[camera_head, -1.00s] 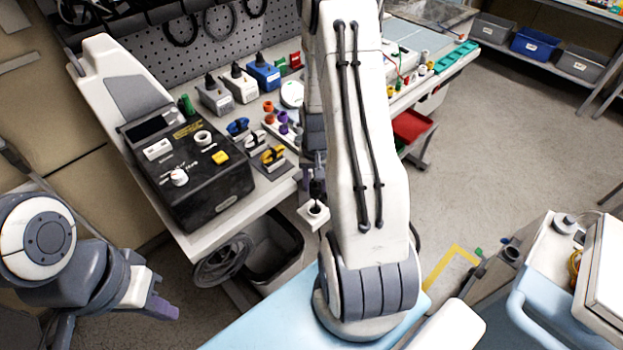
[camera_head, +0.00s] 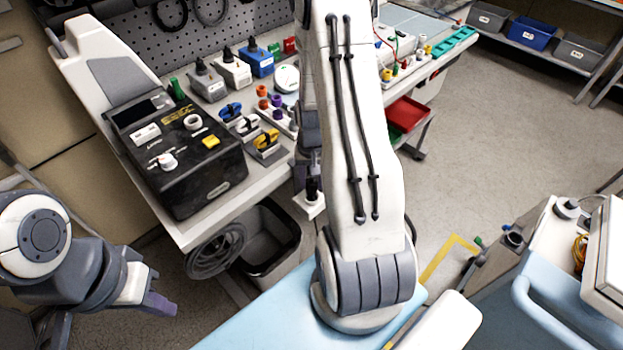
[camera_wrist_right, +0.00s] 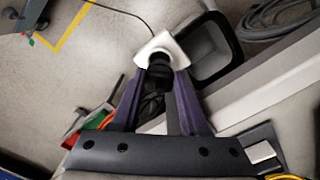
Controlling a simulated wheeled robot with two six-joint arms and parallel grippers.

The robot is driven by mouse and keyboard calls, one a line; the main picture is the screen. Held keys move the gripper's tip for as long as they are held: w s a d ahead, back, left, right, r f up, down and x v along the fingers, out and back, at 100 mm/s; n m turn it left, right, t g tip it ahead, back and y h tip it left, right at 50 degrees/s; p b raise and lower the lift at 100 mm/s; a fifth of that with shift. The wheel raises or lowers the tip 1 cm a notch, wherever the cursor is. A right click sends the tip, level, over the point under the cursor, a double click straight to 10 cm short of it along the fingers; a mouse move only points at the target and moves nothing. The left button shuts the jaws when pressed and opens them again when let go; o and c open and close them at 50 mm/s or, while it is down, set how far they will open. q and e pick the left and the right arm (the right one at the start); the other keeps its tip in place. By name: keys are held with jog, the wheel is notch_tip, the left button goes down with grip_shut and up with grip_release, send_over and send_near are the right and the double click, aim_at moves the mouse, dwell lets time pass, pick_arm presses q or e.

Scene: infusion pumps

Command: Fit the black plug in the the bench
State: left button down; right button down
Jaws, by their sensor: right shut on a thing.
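The black plug (camera_wrist_right: 159,74) is between the purple fingertips of my right gripper (camera_wrist_right: 160,82) in the wrist view. The gripper is shut on it. A white square socket block (camera_wrist_right: 161,47) is at the plug's far end. In the head view the plug (camera_head: 312,186) is upright over this white block (camera_head: 310,205), at the bench's (camera_head: 225,215) front edge. The plug covers the block's hole; I cannot tell how deep it sits. My right arm hides most of that gripper in the head view. My left gripper (camera_head: 160,303) is at the lower left, away from the bench.
A black control box (camera_head: 180,160) and several coloured connectors (camera_head: 262,125) stand on the bench. A dark bin (camera_head: 265,240) and a coiled hose (camera_head: 215,250) are below its edge. A light blue surface (camera_head: 265,315) is in front. Open floor (camera_head: 480,140) is at right.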

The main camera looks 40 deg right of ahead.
aim_at(312, 185)
jog(key=shift+s+a, duration=0.1)
jog(key=shift+s, duration=0.05)
jog(key=shift+f+b, duration=1.1)
jog(key=shift+f, duration=0.5)
jog(key=shift+c, duration=1.7)
grip_release()
notch_tip(312, 185, up, 11)
jog(key=shift+f, duration=0.2)
